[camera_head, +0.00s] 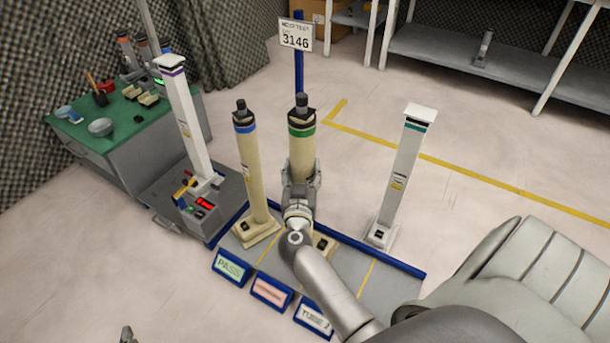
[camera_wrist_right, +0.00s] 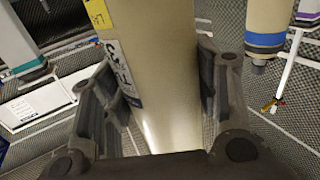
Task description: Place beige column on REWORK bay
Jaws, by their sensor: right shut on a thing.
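A beige column with a green band (camera_head: 302,135) stands near upright at the middle bay of the grey platform (camera_head: 385,285). My right gripper (camera_head: 301,180) is shut on its shaft; the wrist view shows the shaft (camera_wrist_right: 155,70) between both fingers. Its base (camera_head: 323,243) is partly hidden by my arm, and I cannot tell whether it touches the platform. The middle bay's red sign (camera_head: 272,291) is too blurred to read. A second beige column with a blue band (camera_head: 250,165) stands in the PASS bay. A small grey tip at the bottom left, perhaps my left gripper (camera_head: 128,335), barely shows.
A white column with a teal band (camera_head: 405,165) stands in the right bay. A white column with a purple band (camera_head: 185,115) stands on a grey cart (camera_head: 160,190) at left, by a green-topped bench (camera_head: 120,118). Blue rails edge the platform. Floor is clear to the right.

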